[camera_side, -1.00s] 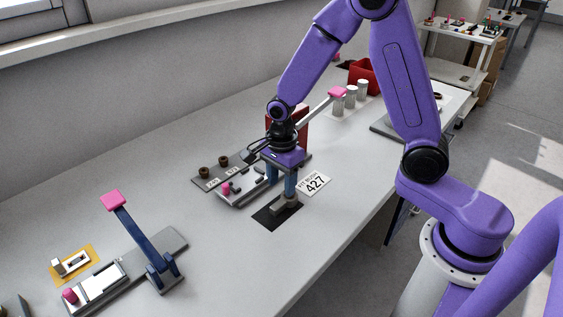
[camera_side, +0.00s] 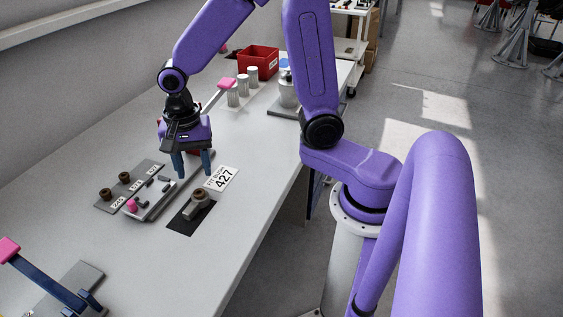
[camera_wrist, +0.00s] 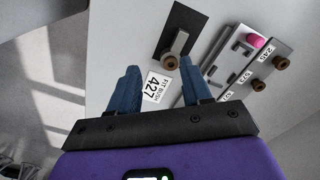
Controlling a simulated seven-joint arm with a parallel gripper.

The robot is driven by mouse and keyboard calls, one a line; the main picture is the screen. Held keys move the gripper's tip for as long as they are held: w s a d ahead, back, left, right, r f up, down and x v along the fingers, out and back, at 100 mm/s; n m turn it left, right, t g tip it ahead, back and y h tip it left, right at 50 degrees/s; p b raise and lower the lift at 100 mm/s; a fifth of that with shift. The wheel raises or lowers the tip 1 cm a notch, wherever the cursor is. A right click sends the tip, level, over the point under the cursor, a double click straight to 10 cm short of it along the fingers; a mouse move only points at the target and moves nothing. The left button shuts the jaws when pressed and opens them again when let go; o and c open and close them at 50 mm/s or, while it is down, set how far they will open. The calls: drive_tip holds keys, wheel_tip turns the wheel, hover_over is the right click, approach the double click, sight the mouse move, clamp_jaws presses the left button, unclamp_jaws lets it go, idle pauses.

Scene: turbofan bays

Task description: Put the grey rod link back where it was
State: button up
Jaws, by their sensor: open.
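The grey rod link (camera_side: 199,199) lies on a dark rectangular mat (camera_side: 180,229) on the bench, with its round end towards the card. In the wrist view the rod link (camera_wrist: 175,47) lies on the same mat (camera_wrist: 186,18), beyond my fingers and apart from them. My gripper (camera_side: 192,174) is open, with nothing between its two blue fingers. It is above the bench, behind the mat in the side view. The wrist view shows the open fingers (camera_wrist: 160,73) too.
A card marked "FIT BUSH 427" (camera_side: 221,179) lies beside the mat. A light fixture with a pink knob (camera_side: 131,206) and a grey plate with brown bushes (camera_side: 105,194) stand left. Silver cylinders (camera_side: 233,95) and a red bin (camera_side: 258,62) are behind. A blue lever (camera_side: 45,282) stands front left.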

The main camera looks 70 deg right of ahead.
drive_tip(key=s+d+r+n, duration=0.1)
drive_tip(key=s+r+n, duration=0.1)
drive_tip(key=s+n, duration=0.8)
drive_tip(key=s+d+r+n, duration=0.1)
drive_tip(key=s+d+n, duration=0.1)
drive_tip(key=s+n, duration=0.8)
drive_tip(key=n, duration=0.4)
drive_tip(key=shift+d+r, duration=0.25)
drive_tip(key=shift+r, duration=0.1)
